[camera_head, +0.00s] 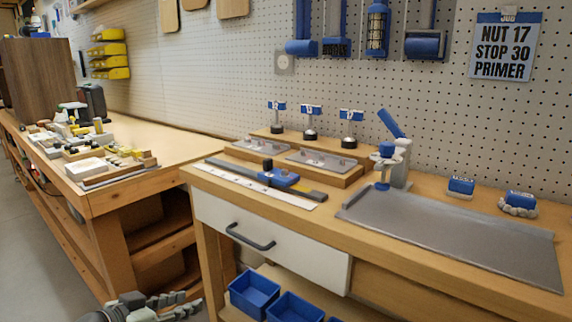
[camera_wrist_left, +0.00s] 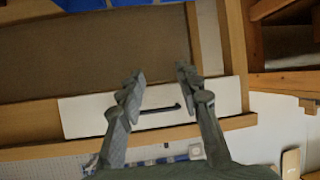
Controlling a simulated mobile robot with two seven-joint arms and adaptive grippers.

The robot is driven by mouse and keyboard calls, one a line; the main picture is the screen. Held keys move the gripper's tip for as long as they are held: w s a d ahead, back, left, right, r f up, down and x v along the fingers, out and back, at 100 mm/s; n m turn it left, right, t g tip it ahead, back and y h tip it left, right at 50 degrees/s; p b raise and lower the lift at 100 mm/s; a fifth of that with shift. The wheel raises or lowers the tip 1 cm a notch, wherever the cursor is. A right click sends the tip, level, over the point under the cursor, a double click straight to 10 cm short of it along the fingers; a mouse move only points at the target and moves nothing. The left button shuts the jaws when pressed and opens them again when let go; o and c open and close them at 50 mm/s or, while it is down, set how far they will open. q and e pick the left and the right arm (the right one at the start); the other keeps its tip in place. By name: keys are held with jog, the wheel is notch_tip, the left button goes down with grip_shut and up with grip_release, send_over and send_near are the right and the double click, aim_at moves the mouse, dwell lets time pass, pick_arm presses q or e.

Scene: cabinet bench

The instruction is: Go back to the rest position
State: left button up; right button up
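My left gripper (camera_head: 188,300) is at the bottom of the head view, low in front of the bench and left of the blue bins. In the left wrist view its two fingers (camera_wrist_left: 160,72) are spread apart with nothing between them. The white drawer (camera_head: 265,246) is shut, with a dark bar handle (camera_head: 250,238). In the wrist view the drawer front (camera_wrist_left: 80,117) and handle (camera_wrist_left: 160,109) show upside down beyond the fingers. The gripper is apart from the handle. My right gripper is not in view.
The bench top (camera_head: 425,208) holds a grey metal plate (camera_head: 465,238), a blue-handled press (camera_head: 397,155) and a ruler strip (camera_head: 255,184). Blue bins (camera_head: 254,291) stand on the shelf below. A cluttered wooden table (camera_head: 160,145) stands at left. The floor (camera_head: 35,240) at far left is clear.

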pick_arm(q)
jog(key=s+a+f+n+g+y, duration=0.1)
jog(key=s+a+f+g+y, duration=0.1)
jog(key=s+f, duration=1.1)
jog(key=s+a+f+n+g+y, duration=0.2)
jog(key=s+f+g+y, duration=0.3)
jog(key=s+f, duration=0.8)
jog(key=shift+a+f+g+y, duration=0.3)
jog(key=shift+a+f+g, duration=0.1)
jog(key=shift+a+f, duration=0.35)
